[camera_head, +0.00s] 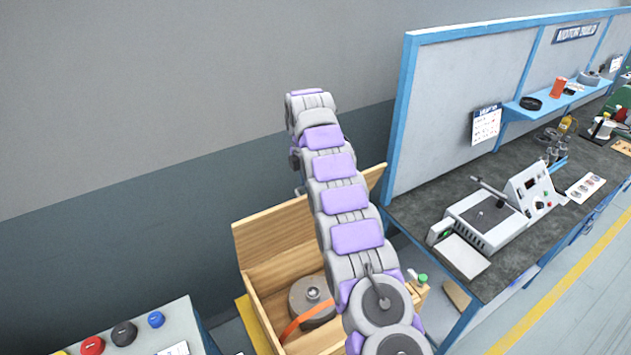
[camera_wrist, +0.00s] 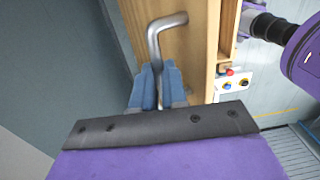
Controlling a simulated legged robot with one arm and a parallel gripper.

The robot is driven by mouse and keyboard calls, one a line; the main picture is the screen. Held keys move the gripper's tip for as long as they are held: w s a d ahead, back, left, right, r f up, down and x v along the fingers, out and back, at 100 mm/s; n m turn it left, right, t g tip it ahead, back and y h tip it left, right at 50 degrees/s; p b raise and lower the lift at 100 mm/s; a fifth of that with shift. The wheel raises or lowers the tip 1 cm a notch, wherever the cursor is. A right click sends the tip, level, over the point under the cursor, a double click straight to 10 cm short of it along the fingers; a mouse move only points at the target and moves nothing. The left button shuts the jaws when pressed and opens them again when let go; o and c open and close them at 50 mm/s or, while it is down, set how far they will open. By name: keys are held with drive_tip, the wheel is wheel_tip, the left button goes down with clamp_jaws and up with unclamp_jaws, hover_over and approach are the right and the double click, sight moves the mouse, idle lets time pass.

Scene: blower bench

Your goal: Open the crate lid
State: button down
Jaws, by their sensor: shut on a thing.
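The wooden crate (camera_head: 262,312) stands at the lower middle of the head view. Its lid (camera_head: 272,227) is raised and stands roughly upright along the crate's far side. My arm reaches over the crate, and my gripper is hidden in that view. In the wrist view, my gripper (camera_wrist: 157,88) has its blue fingers shut on the bent metal handle (camera_wrist: 165,24). The handle is fixed to the wooden lid, which also shows in the wrist view (camera_wrist: 188,65). Inside the crate lies a grey round part (camera_head: 304,300) with an orange strap (camera_head: 297,325).
A workbench (camera_head: 420,215) with a blue-framed panel (camera_head: 455,100) stands right of the crate. A grey machine (camera_head: 490,222) is on it. A panel with coloured buttons (camera_head: 170,325) is at lower left. The grey wall (camera_head: 150,220) rises behind the lid.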

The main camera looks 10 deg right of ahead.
drive_tip(key=shift+a+f, duration=0.15)
drive_tip(key=shift+f, duration=0.2)
drive_tip(key=c, duration=1.6)
unclamp_jaws()
drive_tip(key=shift+o, duration=1)
drive_tip(key=shift+w+f, duration=0.15)
drive_tip(key=shift+w, duration=0.1)
drive_tip(key=shift+o, duration=1.2)
drive_tip(key=shift+w+d+r, duration=0.1)
drive_tip(key=shift+d+r, duration=0.1)
wheel_tip(320, 180, up, 8)
drive_tip(key=p, duration=0.8)
drive_tip(key=shift+w+f, duration=0.2)
drive_tip(key=shift+w, duration=0.05)
